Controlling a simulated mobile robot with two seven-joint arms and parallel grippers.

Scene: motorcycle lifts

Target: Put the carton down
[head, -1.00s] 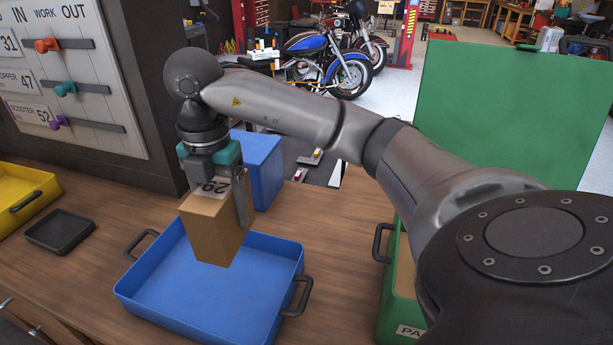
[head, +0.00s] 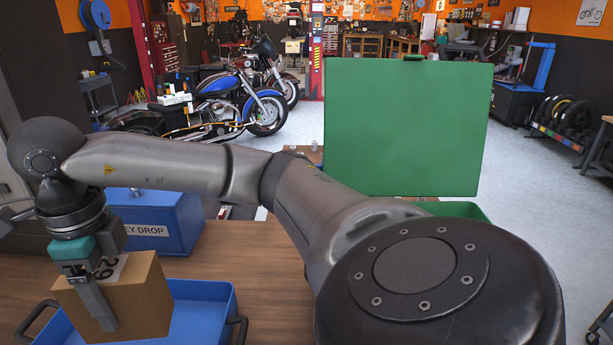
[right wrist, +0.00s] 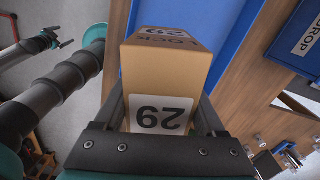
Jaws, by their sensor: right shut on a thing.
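A brown carton (head: 138,300) with a white "29" label is in my right gripper (head: 98,305) at the lower left of the head view. One finger shows along the carton's near side. In the right wrist view the carton (right wrist: 165,70) sits between the two fingers (right wrist: 165,115), with "29" and "LOCK" lettering showing.
A blue key drop box (head: 160,220) stands behind the tray. A green case with a raised lid (head: 410,125) is to the right, partly behind my arm. Bare wooden bench (head: 255,265) lies between tray and case. Motorcycles (head: 240,105) stand in the background.

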